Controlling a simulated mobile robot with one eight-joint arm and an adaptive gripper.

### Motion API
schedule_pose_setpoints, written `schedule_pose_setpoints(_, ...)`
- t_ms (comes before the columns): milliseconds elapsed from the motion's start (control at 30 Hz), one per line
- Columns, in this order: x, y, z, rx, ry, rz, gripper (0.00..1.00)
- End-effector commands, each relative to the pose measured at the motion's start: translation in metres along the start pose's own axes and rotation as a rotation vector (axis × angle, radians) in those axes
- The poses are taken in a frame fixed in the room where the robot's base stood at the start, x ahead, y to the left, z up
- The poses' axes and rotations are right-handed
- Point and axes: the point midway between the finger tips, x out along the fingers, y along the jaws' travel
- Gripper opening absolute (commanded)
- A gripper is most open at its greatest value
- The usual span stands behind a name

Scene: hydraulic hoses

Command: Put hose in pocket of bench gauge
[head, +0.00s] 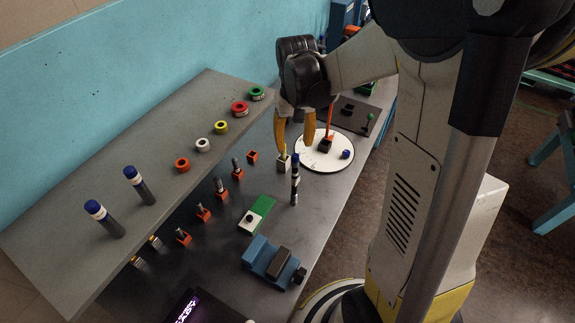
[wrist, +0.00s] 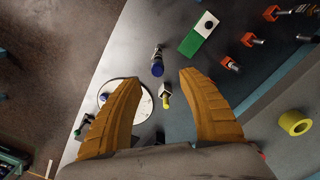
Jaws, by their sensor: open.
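My gripper (head: 295,146) points down over the bench with its two orange fingers apart and nothing between them. The fingers also show in the wrist view (wrist: 160,77).
A green-and-white plate with a black knob (head: 257,213) and a blue vise-like block (head: 273,261) lie nearer. A white round plate (head: 340,160) carries small parts. Orange holders (head: 203,213) line the shelf (head: 60,235), which bears coloured rings and two blue-capped cylinders.

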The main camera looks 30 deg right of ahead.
Motion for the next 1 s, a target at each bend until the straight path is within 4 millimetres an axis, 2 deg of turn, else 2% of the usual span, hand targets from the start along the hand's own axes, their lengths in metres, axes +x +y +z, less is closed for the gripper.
schedule_pose_setpoints(100, 0.022, 0.000, -0.001, 0.000, 0.001, 0.000, 0.48)
schedule_pose_setpoints(333, 0.042, 0.001, 0.000, 0.000, 0.002, 0.000, 0.48)
schedule_pose_setpoints(600, 0.081, 0.004, 0.001, -0.001, 0.003, 0.000, 0.48)
schedule_pose_setpoints(900, 0.085, 0.004, 0.001, -0.001, 0.003, 0.000, 0.48)
schedule_pose_setpoints(967, 0.085, 0.004, 0.001, -0.001, 0.003, 0.000, 0.31)
schedule_pose_setpoints(1000, 0.085, 0.004, 0.001, -0.001, 0.003, 0.000, 0.19)
